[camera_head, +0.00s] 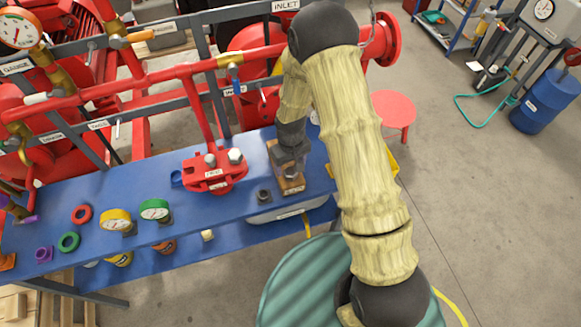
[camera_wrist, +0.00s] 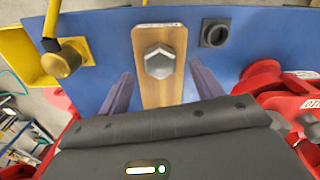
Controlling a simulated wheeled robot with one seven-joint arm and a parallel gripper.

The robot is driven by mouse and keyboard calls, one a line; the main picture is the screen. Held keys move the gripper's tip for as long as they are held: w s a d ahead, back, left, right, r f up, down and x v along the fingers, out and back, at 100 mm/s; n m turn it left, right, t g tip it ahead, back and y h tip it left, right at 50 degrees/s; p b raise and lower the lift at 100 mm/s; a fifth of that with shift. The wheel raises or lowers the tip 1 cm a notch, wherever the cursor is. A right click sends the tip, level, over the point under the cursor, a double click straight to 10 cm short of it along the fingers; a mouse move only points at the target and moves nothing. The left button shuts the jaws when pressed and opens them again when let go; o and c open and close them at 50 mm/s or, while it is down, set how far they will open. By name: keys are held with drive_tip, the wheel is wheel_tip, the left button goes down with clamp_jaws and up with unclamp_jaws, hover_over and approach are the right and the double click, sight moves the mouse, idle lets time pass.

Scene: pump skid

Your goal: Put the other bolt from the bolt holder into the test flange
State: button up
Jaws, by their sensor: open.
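The bolt holder (camera_head: 291,187) is a small wooden block on the blue bench, and it also shows in the wrist view (camera_wrist: 152,97). One silver hex-headed bolt (camera_wrist: 160,61) stands in it. My gripper (camera_wrist: 161,72) is open above the holder, with one finger on each side of the bolt and gaps between. In the head view my gripper (camera_head: 290,165) partly hides the holder and the bolt. The test flange (camera_head: 205,183) is red and stands on the bench left of the holder, with two grey heads on top. It shows at the right of the wrist view (camera_wrist: 262,92).
A dark square fitting (camera_head: 264,197) stands between holder and flange. A blue ring (camera_head: 176,178) lies left of the flange. Gauges (camera_head: 154,209) and coloured rings (camera_head: 82,214) lie further left. A yellow bracket with a lever (camera_wrist: 66,58) stands near the holder. Red pipework (camera_head: 170,75) runs behind the bench.

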sight(290, 171)
drive_tip(key=shift+f+p, duration=0.35)
drive_tip(key=shift+f, duration=1.3)
drive_tip(key=c, duration=1.1)
drive_tip(key=shift+r+p, duration=2.2)
drive_tip(key=shift+r, duration=1.35)
